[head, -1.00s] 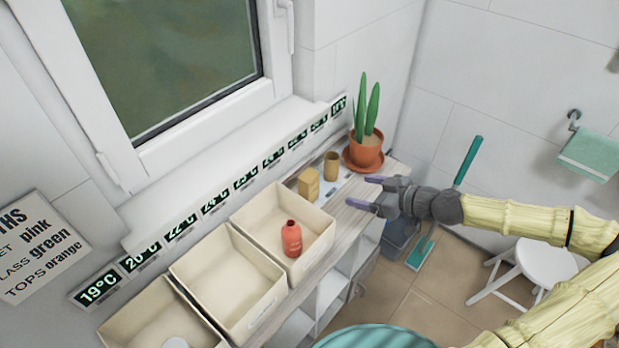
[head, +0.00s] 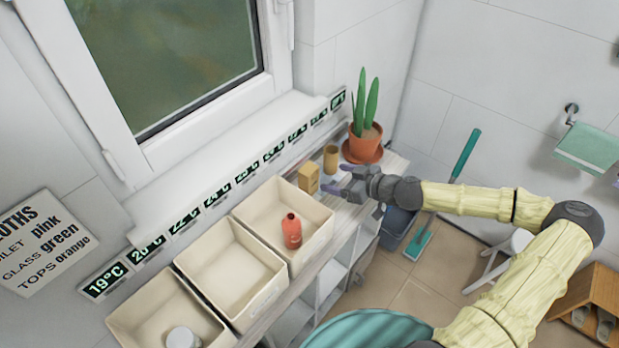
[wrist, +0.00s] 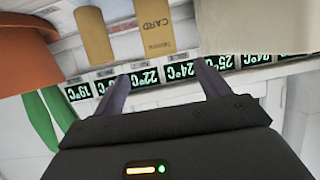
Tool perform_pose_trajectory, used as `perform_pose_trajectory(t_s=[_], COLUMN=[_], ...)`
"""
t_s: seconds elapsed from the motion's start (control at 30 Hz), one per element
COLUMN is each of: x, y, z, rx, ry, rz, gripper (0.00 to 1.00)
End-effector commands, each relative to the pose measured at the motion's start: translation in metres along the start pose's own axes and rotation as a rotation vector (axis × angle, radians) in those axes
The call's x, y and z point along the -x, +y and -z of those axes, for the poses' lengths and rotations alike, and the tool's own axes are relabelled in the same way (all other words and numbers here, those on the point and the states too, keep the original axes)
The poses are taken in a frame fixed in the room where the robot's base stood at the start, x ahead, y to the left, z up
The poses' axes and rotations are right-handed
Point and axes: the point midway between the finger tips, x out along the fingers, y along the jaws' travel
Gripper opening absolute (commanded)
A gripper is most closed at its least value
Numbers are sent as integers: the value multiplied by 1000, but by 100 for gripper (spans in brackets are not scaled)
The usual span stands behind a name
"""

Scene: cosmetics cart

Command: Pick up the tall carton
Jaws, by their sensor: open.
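The tall carton (head: 309,179) is a tan, upright box on the shelf top, between the bins and a small tan cylinder.
The tan cylinder (head: 331,158) stands close beside the carton. A potted plant (head: 363,143) stands behind at the shelf's far end. Cream bins line the shelf; the nearest bin (head: 262,211) holds a red bottle (head: 291,231). Temperature labels run along the wall side.

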Motion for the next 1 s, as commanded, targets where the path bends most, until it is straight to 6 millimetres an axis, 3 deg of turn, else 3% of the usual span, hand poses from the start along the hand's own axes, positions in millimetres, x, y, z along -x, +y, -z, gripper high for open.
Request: perform_pose_trajectory(t_s=[0.2,0.67,1.0], x=[-35,-42,-81], y=[-3,-1,0], z=[3,2,9], rx=[0,-1,-3], ry=[1,0,0], rz=[7,2,2], gripper=[75,75,75])
